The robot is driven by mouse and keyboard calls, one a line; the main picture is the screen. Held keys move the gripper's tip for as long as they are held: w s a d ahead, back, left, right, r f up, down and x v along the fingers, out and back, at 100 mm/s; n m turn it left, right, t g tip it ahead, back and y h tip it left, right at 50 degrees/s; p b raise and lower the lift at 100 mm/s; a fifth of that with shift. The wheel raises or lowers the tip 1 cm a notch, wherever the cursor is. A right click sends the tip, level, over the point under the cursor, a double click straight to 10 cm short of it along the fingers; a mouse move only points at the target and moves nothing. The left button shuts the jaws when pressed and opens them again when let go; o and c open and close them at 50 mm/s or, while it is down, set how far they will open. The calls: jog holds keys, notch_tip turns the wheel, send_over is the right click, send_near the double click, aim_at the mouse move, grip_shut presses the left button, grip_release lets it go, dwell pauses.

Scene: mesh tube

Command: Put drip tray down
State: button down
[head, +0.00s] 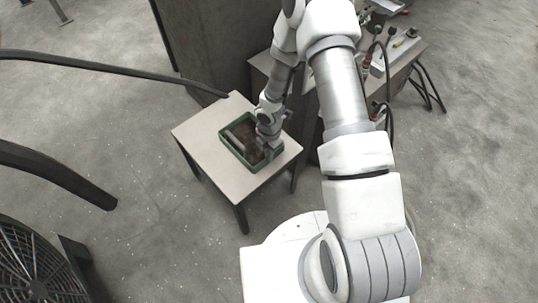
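The drip tray (233,151) looks like a green-rimmed rectangular tray with a dark brown inside. It is at the small pale table (208,130), within the outline of its top. I cannot tell whether it rests on the surface or is held just above it. My gripper (268,155) is at the tray's right side, pointing down. The wrist hides part of the tray, and the fingers are too small and covered to show whether they grip the rim.
A dark grey pillar or cabinet (205,45) stands just behind the table. A workbench (405,55) with tools and cables is at the upper right. Dark curved bars (60,180) and a round grille (35,265) are at the left.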

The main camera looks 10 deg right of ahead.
jog(key=shift+w, duration=0.1)
jog(key=shift+f, duration=0.15)
jog(key=c, duration=1)
grip_release()
jog(key=shift+c, duration=0.2)
jog(key=shift+r, duration=0.2)
